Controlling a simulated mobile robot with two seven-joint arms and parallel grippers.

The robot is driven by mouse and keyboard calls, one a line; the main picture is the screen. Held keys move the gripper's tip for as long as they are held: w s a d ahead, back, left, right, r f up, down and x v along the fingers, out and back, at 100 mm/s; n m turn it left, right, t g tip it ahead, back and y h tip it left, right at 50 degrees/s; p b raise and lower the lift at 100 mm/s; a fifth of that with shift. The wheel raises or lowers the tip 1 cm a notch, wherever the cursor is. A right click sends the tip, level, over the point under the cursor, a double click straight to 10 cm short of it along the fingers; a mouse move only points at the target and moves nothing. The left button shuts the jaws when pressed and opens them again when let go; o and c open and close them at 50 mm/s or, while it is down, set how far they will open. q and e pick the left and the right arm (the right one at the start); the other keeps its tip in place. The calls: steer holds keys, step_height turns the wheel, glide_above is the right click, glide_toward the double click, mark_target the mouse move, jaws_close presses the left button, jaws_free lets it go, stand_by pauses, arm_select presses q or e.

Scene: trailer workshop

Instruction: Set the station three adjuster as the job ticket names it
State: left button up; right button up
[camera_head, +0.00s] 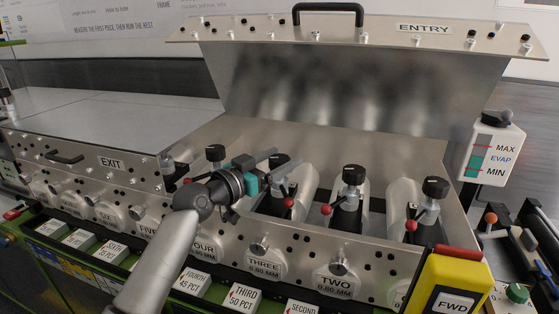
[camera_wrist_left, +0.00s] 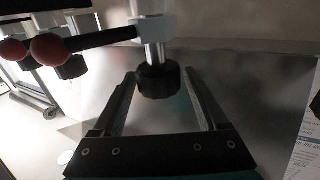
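The station three adjuster has a black knob (camera_head: 279,160) on a post, behind the THREE plate (camera_head: 263,262). My left gripper (camera_head: 268,162) is at this knob, coming from the left. In the left wrist view, its two fingers (camera_wrist_left: 158,76) are spread, with the black knob (camera_wrist_left: 158,82) between their tips. Whether either finger touches the knob cannot be told. A red-ball lever (camera_head: 288,202) is beside the station three post. A job ticket is not clearly identifiable; a paper (camera_wrist_left: 306,140) at the wrist view's right edge is unreadable. My right gripper is not in view.
Neighbouring black knobs stand at station two (camera_head: 352,174) and to the left (camera_head: 215,152). The ENTRY cover (camera_head: 350,95) is raised behind them. Percentage blocks, including THIRD 50 PCT (camera_head: 243,298), line the front. A yellow FWD box (camera_head: 455,290) is at the right front.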

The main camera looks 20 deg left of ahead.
arm_select(q)
steer(key=shift+o, duration=0.6)
steer(key=shift+f, duration=0.1)
steer(key=shift+s+a, duration=0.1)
steer(key=shift+s, duration=0.1)
steer(key=b+v, duration=0.2)
steer(key=v, duration=1.2)
steer(key=shift+s+a, duration=0.25)
steer(key=shift+s, duration=0.1)
